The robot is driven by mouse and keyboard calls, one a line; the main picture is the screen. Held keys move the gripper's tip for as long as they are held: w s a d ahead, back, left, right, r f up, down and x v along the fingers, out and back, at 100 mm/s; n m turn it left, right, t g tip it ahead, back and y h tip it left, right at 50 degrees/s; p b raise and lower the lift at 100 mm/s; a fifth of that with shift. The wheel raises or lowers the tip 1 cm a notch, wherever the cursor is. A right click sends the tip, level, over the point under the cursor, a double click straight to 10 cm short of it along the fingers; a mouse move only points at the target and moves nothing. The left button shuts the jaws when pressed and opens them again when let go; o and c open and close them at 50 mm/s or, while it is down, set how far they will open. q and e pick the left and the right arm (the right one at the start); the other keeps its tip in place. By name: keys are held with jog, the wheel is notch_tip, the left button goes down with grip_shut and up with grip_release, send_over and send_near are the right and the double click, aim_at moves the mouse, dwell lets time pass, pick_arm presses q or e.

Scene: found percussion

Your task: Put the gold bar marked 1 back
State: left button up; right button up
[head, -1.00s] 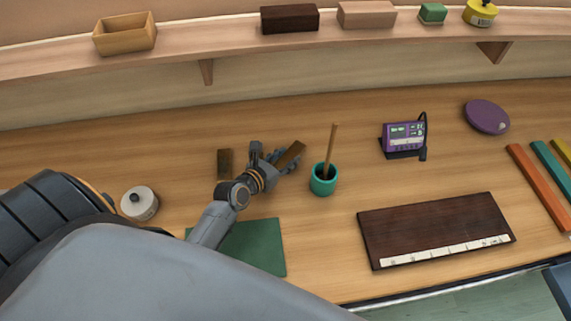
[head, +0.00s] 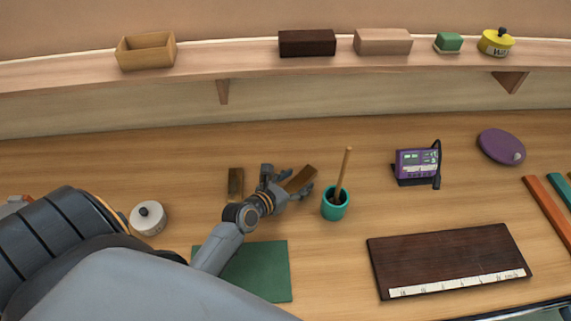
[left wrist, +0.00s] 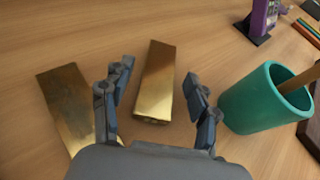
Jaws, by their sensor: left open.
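Two gold bars lie on the table. One gold bar (head: 301,179) (left wrist: 157,82) lies between the spread fingers of my left gripper (head: 287,181), with gaps on both sides in the left wrist view (left wrist: 157,78). The gripper is open and holds nothing. The other gold bar (head: 236,183) (left wrist: 66,108) lies to the left, outside the fingers. I cannot read a number on either bar. A dark wooden board (head: 440,255) with a white marked strip (head: 455,282) lies at the right front. My right gripper is not in view.
A teal cup (head: 335,205) (left wrist: 262,102) with a stick stands close right of the gripper. A green mat (head: 262,275) lies under my arm, a white lidded pot (head: 148,218) to the left. A purple device (head: 415,163) and purple disc (head: 497,146) stand behind the board. A shelf (head: 220,68) runs along the back.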

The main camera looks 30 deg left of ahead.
pick_arm(q)
jog(key=b+v, duration=0.1)
jog(key=v, duration=1)
jog(key=shift+s+r, duration=0.1)
jog(key=shift+s, duration=0.25)
